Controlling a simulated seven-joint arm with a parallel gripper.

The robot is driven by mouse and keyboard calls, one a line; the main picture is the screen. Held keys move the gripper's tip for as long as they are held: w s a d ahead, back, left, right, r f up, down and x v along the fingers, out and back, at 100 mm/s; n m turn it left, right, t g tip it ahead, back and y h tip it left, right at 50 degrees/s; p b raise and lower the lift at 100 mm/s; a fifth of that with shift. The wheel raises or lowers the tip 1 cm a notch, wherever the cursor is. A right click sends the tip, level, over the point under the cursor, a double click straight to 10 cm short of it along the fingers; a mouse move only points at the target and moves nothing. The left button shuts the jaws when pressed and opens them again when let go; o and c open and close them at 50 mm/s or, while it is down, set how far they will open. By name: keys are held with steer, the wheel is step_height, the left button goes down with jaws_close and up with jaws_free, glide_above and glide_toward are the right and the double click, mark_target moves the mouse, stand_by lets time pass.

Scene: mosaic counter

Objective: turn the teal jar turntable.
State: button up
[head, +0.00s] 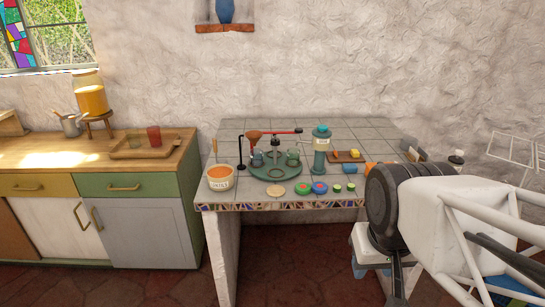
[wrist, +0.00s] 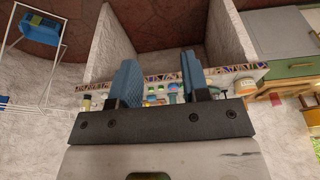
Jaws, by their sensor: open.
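The teal jar turntable (head: 290,177) is a round, dark green-teal disc on the tiled counter, left of the counter's middle in the head view. My arm is at the right of the head view, in front of the counter, well apart from the turntable. In the wrist view I cannot make out the turntable clearly.
A bowl (head: 221,178) stands left of the turntable, a teal cylinder (head: 320,150) to its right. A red-armed stand (head: 283,132) rises at the back. A tan disc (head: 275,191) and several small round items lie along the front edge. A small board (head: 345,157) lies further right.

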steer(key=shift+o, duration=1)
steer(key=w+a+r, duration=0.1)
steer(key=w+r, duration=0.3)
steer(key=w, duration=0.6)
steer(key=w+a+r, duration=0.1)
steer(key=w+r, duration=0.3)
steer(key=w, duration=0.5)
steer(key=g, duration=0.3)
glide_above(275, 137)
steer(key=f, duration=0.9)
steer(key=shift+s+d+f, duration=0.1)
steer(key=shift+s+d, duration=0.1)
steer(key=shift+s, duration=0.1)
steer(key=shift+w+a+f, duration=0.15)
steer(key=shift+w+f, duration=0.15)
steer(key=shift+w, duration=0.05)
